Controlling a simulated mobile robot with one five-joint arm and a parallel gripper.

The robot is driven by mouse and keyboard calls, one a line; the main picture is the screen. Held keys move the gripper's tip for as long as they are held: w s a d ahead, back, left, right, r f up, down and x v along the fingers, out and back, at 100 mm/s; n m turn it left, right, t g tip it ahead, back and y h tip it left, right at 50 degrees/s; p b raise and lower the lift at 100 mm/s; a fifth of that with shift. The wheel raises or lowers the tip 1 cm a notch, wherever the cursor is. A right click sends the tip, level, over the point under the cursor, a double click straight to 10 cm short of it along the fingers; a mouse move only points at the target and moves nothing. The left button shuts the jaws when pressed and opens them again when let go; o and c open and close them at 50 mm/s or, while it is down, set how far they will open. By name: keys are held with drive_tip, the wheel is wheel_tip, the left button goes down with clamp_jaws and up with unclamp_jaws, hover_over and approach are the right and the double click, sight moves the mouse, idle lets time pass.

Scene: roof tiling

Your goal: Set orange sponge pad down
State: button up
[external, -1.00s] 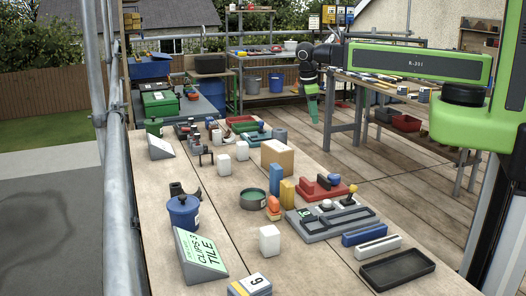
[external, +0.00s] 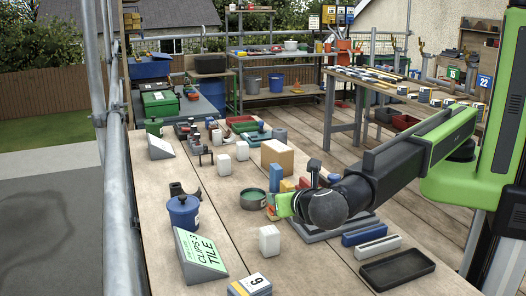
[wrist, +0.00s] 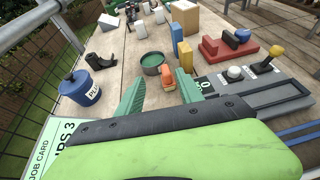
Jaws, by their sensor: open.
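The orange pad (wrist: 171,79) sits on the bench beside the round green tin (wrist: 152,63), seen ahead of my fingers in the wrist view. In the external view my gripper (external: 283,204) is low over the bench beside the tin (external: 253,198) and covers most of the pad. In the wrist view the fingers of my gripper (wrist: 160,84) are spread, with the pad close to the right finger. I cannot tell whether they touch. Nothing shows held between the fingers.
The blue pot (wrist: 80,87) stands to the left. The yellow block (wrist: 185,55) and red block (wrist: 228,48) stand beyond the pad. A grey tray with a yellow-knobbed lever (wrist: 272,58) lies to the right. A white block (external: 269,240) stands nearer the front.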

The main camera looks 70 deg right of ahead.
drive_tip(key=s+a+f+n, duration=0.1)
drive_tip(key=s+a, duration=0.2)
drive_tip(key=s, duration=0.2)
drive_tip(key=shift+t+y, duration=0.3)
drive_tip(key=b+x, duration=0.5)
drive_tip(key=x, duration=0.6)
drive_tip(key=shift+w+f, duration=0.25)
drive_tip(key=shift+f, duration=0.1)
drive_tip(key=shift+w+d, duration=0.3)
drive_tip(key=b+x, duration=0.2)
drive_tip(key=x, duration=0.2)
drive_tip(key=shift+d+f, duration=0.3)
drive_tip(key=shift+d, duration=0.15)
drive_tip(key=shift+w+d, duration=0.15)
drive_tip(key=shift+w, duration=0.1)
clamp_jaws()
